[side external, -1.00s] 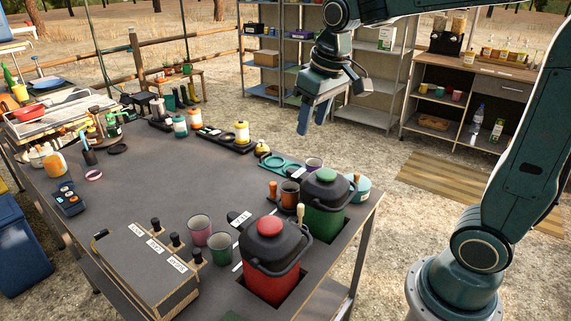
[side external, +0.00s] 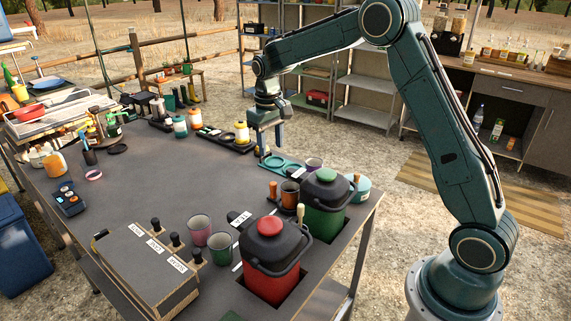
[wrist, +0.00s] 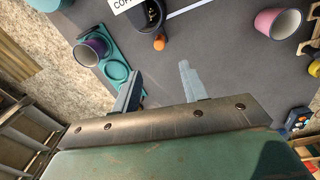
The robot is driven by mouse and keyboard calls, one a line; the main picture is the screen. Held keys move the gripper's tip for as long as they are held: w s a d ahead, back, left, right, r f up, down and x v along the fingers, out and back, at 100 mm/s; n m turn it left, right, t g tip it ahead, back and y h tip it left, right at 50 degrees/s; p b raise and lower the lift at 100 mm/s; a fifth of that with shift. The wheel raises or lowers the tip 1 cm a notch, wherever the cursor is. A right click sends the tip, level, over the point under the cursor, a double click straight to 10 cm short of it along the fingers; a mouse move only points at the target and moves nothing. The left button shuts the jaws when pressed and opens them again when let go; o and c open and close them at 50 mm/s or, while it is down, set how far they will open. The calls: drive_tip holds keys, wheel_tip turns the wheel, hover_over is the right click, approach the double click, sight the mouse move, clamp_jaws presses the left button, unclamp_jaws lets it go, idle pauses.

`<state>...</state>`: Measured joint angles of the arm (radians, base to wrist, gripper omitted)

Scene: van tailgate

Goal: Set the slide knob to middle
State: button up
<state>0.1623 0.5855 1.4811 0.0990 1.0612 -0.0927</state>
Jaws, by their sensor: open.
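I cannot single out a slide knob for certain in either view. A grey box (side external: 150,262) at the table's front left has white labels on top and several upright black knobs (side external: 176,240) along its right side. A small dark blue control unit (side external: 69,201) with coloured buttons lies at the left of the table; a similar blue unit (wrist: 298,119) shows at the right edge of the wrist view. My gripper (side external: 266,150) points down near the table's back edge, by the teal holder. In the wrist view its fingers (wrist: 160,83) are apart with nothing between them.
Red (side external: 270,262) and green (side external: 326,208) canisters stand at the table's front right. Pink and green cups (side external: 201,229) stand beside the box. A teal holder (side external: 281,163) and bottles line the back edge. The table's middle is clear.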

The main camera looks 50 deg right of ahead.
sight(273, 184)
drive_tip(key=shift+w+d+f, duration=0.2)
drive_tip(key=shift+w+f, duration=0.1)
drive_tip(key=shift+f, duration=0.2)
drive_tip(key=f, duration=1.3)
drive_tip(key=shift+s+d+f, duration=0.1)
drive_tip(key=shift+d+f, duration=0.2)
drive_tip(key=shift+f, duration=0.05)
clamp_jaws()
